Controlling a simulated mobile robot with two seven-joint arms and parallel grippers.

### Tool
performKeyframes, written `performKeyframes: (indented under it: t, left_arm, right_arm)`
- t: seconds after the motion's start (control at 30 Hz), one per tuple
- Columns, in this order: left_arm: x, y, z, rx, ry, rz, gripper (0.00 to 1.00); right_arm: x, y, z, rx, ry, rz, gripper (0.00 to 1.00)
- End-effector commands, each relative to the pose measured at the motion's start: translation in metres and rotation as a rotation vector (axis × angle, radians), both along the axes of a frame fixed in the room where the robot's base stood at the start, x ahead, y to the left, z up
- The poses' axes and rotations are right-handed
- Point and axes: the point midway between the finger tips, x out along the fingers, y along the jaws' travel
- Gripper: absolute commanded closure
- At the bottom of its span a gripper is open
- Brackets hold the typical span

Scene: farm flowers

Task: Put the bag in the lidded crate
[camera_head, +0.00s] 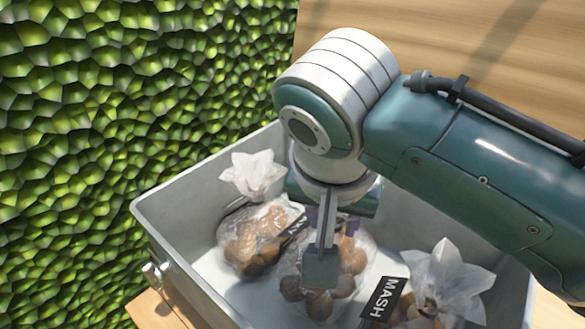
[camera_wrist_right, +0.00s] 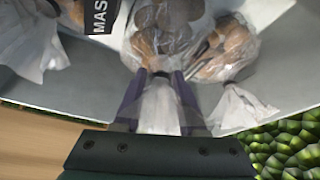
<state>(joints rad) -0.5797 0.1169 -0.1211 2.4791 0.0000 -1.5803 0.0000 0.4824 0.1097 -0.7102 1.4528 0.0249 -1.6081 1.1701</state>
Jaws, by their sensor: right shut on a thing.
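My right gripper (camera_head: 322,250) reaches down into the grey crate (camera_head: 185,275). It is shut on the gathered neck of a clear bag (camera_head: 345,275) of round brown things. In the right wrist view the fingers (camera_wrist_right: 158,100) pinch the neck of this held bag (camera_wrist_right: 160,40), and the pale top hangs out between them. The held bag is within the crate walls, between two other bags. I cannot tell whether it touches the floor of the crate. No lid shows. My left gripper is not in view.
One similar bag (camera_head: 252,240) lies to the left in the crate. Another bag (camera_head: 440,285), by a black MASH label (camera_head: 385,298), lies to the right. A metal clasp (camera_head: 155,270) is on the crate's left side. A leafy green hedge (camera_head: 100,130) stands close on the left.

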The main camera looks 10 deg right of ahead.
Motion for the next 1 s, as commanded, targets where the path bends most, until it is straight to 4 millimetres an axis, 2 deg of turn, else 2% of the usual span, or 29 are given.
performKeyframes:
  t: [0.2, 0.3, 0.73, 0.77, 1.0]
  left_arm:
    - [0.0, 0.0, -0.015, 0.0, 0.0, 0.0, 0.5]
    - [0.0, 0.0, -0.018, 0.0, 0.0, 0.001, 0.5]
    - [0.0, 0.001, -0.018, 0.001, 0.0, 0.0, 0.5]
    - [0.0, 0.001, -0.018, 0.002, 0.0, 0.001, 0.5]
    - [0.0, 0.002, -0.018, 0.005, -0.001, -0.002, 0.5]
  right_arm:
    - [0.0, -0.001, -0.033, -0.002, -0.001, 0.001, 1.0]
    - [0.001, 0.0, -0.041, -0.001, -0.002, 0.0, 1.0]
    - [0.001, 0.0, -0.045, 0.001, -0.003, 0.001, 1.0]
    - [0.0, 0.0, -0.045, 0.001, 0.0, 0.0, 0.56]
    - [0.0, 0.0, -0.045, 0.0, 0.0, 0.001, 0.29]
